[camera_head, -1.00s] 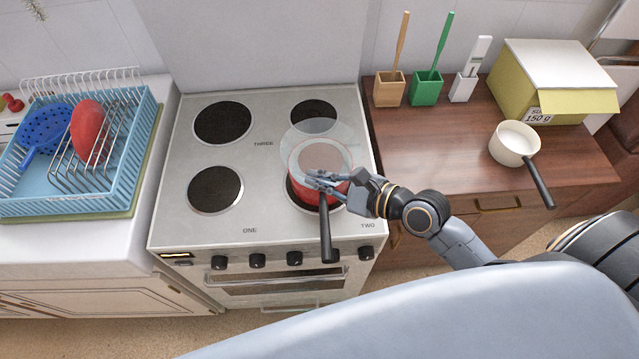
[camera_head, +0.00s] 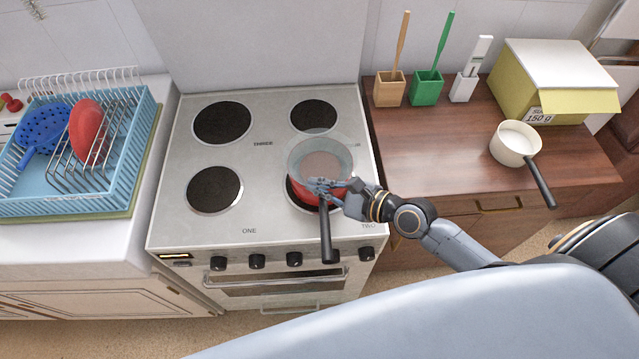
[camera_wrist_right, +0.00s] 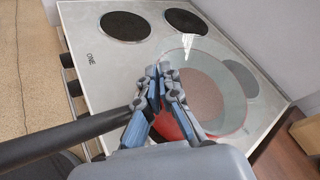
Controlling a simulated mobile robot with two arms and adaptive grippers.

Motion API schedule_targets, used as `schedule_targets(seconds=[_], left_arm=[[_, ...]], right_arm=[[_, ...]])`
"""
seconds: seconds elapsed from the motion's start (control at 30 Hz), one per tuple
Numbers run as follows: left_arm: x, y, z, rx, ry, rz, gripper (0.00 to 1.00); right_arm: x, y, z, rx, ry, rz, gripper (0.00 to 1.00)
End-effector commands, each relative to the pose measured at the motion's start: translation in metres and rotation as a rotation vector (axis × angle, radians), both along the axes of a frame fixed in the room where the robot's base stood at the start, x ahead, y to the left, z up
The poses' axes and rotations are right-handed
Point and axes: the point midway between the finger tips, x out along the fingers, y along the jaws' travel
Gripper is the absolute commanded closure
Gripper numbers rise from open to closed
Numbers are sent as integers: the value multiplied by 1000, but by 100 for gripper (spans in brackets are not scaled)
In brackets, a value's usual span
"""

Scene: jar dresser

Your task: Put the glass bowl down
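The clear glass bowl (camera_head: 318,147) is at the red saucepan (camera_head: 305,194) on the front right burner, with its rim above the pan. Whether it touches the pan is unclear. The saucepan's long black handle (camera_head: 326,240) points toward the front. My right gripper (camera_head: 322,184) is at the bowl's near edge. In the right wrist view its fingertips (camera_wrist_right: 160,72) are closed together on the rim of the glass bowl (camera_wrist_right: 222,62), with the red saucepan (camera_wrist_right: 178,128) beneath. My left gripper is not in view.
The stove (camera_head: 262,185) has bare burners at back left, front left and back right. A wooden counter (camera_head: 430,150) on the right holds a white saucepan (camera_head: 512,142), a yellow box (camera_head: 540,85) and brush holders. A blue dish rack (camera_head: 110,190) stands on the left.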

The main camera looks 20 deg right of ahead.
Motion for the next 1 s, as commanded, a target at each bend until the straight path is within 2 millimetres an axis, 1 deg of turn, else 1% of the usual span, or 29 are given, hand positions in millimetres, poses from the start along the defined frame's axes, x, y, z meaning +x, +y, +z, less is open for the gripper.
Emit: schedule_targets(seconds=[0.17, 0.27, 0.3, 0.33, 0.63, 0.77, 0.83, 1.0], left_arm=[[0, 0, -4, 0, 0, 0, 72], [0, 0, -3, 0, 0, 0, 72], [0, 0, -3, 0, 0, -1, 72], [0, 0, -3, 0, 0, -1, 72], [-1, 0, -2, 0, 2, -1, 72], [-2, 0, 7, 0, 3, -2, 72], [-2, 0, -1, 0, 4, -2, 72], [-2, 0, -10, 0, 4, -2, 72]], right_arm=[[1, 0, -5, 2, -2, -1, 100], [0, 0, -5, 1, 0, 0, 83], [0, 0, -5, 1, 0, 0, 75], [0, 0, -5, 1, 0, 0, 72], [0, 0, -4, 1, 2, 1, 72], [0, 0, 10, 1, -1, 1, 72], [-10, -7, 6, -2, 5, 0, 72], [-36, -27, 16, -3, 5, 1, 72]])
